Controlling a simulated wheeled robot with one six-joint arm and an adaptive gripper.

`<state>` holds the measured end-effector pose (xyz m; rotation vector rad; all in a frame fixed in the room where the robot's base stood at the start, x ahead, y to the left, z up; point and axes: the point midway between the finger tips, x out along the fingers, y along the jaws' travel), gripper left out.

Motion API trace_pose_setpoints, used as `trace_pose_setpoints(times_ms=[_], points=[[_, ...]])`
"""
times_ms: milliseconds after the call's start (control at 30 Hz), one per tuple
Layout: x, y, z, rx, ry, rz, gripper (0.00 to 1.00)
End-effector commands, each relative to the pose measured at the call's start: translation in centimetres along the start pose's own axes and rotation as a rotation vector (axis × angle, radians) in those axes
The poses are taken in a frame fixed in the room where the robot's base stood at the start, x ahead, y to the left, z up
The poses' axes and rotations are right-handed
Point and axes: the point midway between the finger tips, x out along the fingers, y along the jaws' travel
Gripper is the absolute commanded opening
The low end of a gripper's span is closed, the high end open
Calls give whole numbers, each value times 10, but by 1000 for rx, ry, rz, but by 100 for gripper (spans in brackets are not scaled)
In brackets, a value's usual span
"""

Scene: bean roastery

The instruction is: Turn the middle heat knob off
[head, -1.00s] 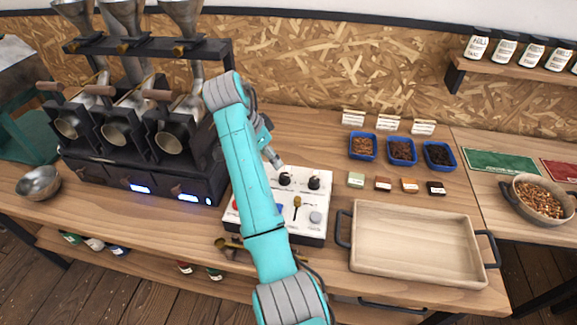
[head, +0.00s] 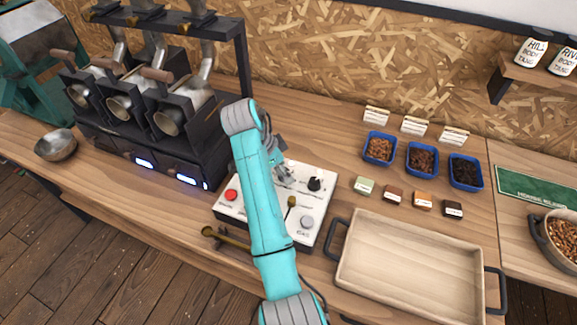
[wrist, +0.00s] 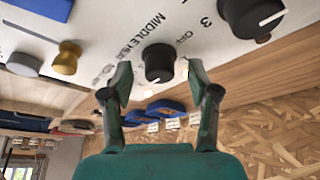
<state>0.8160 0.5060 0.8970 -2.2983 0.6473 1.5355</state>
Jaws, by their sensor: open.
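The middle heat knob (wrist: 158,62) is a black round knob with a white mark, beside a "MIDDLE" label in the wrist view. Its mark points away from the printed "OFF". My gripper (wrist: 157,82) is open, with one finger on either side of this knob in the picture; I cannot tell whether they touch it. A second black knob (wrist: 253,15) is at upper right. In the head view a black knob (head: 315,184) shows near the back right corner of the white control panel (head: 318,207), apparently the same middle knob. My gripper (head: 284,176) covers the area left of it.
A brass lever (wrist: 67,57) and a grey button (wrist: 24,65) stand close by on the panel. A red button (head: 231,195) is at its left. The roaster (head: 150,110) stands left, a wooden tray (head: 410,265) right, and blue bean trays (head: 421,158) behind.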

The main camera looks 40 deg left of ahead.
Motion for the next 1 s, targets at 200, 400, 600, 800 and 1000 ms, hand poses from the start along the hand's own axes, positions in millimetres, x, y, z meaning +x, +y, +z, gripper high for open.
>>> trace_pose_setpoints(times_ms=[200, 400, 600, 800, 1000], points=[[0, 0, 0, 0, 0, 0, 53], [0, 0, 0, 0, 0, 0, 3], [0, 0, 0, -4, 0, -2, 0], [1, 1, 0, -50, 0, -20, 0], [1, 2, 0, -162, 0, -68, 0]])
